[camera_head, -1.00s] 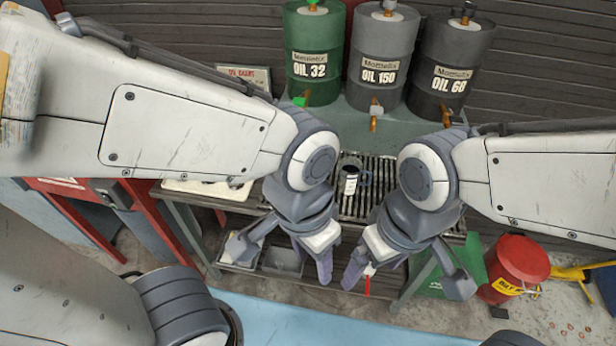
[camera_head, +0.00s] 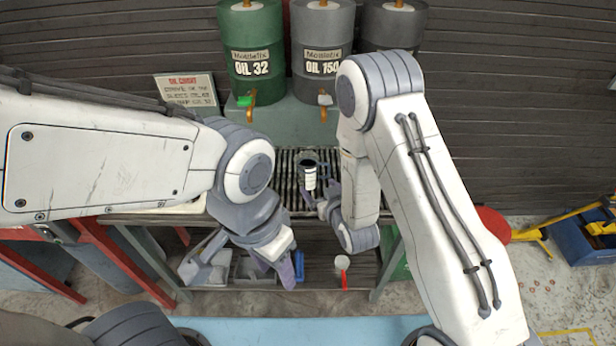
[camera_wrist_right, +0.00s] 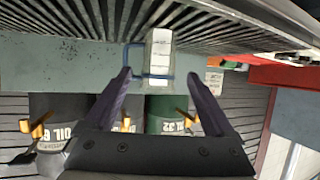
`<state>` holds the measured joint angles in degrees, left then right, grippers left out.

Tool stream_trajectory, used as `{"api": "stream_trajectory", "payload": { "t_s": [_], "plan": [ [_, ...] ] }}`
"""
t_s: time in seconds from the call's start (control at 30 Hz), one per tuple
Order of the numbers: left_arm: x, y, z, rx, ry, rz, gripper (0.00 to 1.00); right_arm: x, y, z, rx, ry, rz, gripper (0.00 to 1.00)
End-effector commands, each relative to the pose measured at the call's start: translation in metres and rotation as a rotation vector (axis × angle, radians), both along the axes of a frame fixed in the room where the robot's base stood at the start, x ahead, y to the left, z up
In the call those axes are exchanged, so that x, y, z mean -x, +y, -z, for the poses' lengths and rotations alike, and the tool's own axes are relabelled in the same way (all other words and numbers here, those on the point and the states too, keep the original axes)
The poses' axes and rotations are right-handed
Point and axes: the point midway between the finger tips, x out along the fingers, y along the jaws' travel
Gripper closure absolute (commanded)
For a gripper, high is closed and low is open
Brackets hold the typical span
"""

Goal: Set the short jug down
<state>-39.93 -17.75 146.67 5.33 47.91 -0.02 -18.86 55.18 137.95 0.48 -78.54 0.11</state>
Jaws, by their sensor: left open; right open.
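The short jug (camera_head: 309,172) is a small dark-topped vessel with a white label, and it stands on the slatted grate (camera_head: 286,180) below the oil drums. In the right wrist view the jug (camera_wrist_right: 158,60) shows its white label and a blue handle. My right gripper (camera_head: 320,202) is open, just on the near side of the jug. In the wrist view its fingertips (camera_wrist_right: 159,75) lie to either side of the jug, with visible gaps, so it is not gripped. My left gripper (camera_head: 284,270) is open and empty, lower down in front of the bench.
Drums marked OIL 32 (camera_head: 252,60) and OIL 150 (camera_head: 322,60) stand behind the grate, with taps overhanging. A sign (camera_head: 187,92) is at left. The lower shelf holds grey bins (camera_head: 246,268) and a red-handled item (camera_head: 343,263). A red can (camera_head: 492,222) is at right.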

Motion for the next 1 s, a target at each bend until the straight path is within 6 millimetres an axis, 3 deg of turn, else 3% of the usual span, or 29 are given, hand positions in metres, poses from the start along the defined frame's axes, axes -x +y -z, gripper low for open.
{"api": "stream_trajectory", "payload": {
  "t_s": [1.0],
  "plan": [
    [0.000, 0.000, -0.031, 0.000, 0.000, 0.000, 0.50, -0.092, 0.030, 0.039, -0.012, -0.035, 0.007, 0.11]
  ]
}}
